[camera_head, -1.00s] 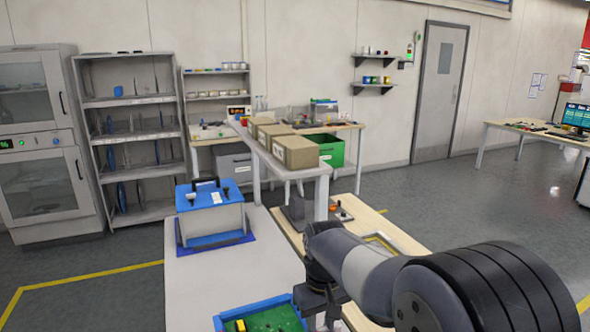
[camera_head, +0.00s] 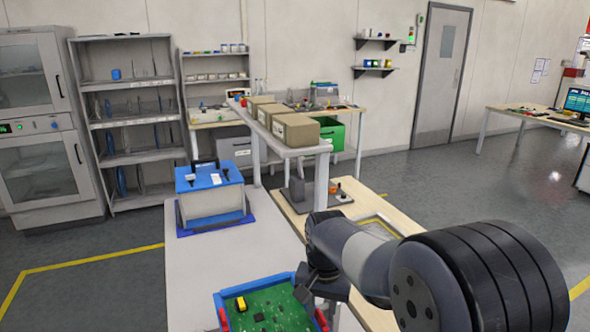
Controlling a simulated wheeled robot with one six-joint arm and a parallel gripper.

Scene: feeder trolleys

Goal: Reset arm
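My arm (camera_head: 365,262) reaches in from the lower right. Its end, my gripper (camera_head: 322,292), is dark and points down beside the right edge of a blue-rimmed tray. The fingers are small and partly hidden behind the arm, so I cannot tell whether they are open or shut. I see nothing clearly held.
The blue-rimmed tray (camera_head: 222,300) holds a green board with a yellow part (camera_head: 241,303). A blue-lidded case (camera_head: 210,192) stands further back on the white table (camera_head: 205,262). A wooden table (camera_head: 300,205) lies to the right. Cardboard boxes (camera_head: 296,130) stand behind. Open floor lies right.

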